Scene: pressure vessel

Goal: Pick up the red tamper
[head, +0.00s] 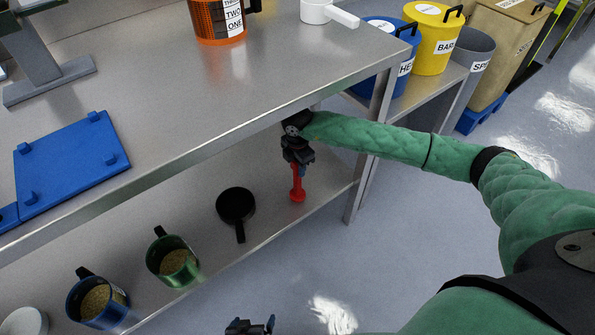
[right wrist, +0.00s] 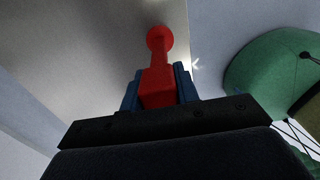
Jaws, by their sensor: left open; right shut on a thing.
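The red tamper (head: 297,187) hangs upright below my right gripper (head: 297,163), with its round end down, over the right end of the lower steel shelf. My right gripper is shut on the tamper's upper part. In the right wrist view the tamper (right wrist: 157,65) stands out between the two blue fingers (right wrist: 159,90). I cannot tell whether its round end touches the shelf. My left gripper (head: 250,326) is open and empty at the bottom edge of the head view, partly cut off, over the floor in front of the shelf.
A black pan-like item (head: 235,205), a green mug (head: 172,257) and a blue mug (head: 98,299) stand on the lower shelf (head: 215,262). The upper tabletop (head: 200,90) lies above the tamper. A table leg (head: 367,165) is close right of it.

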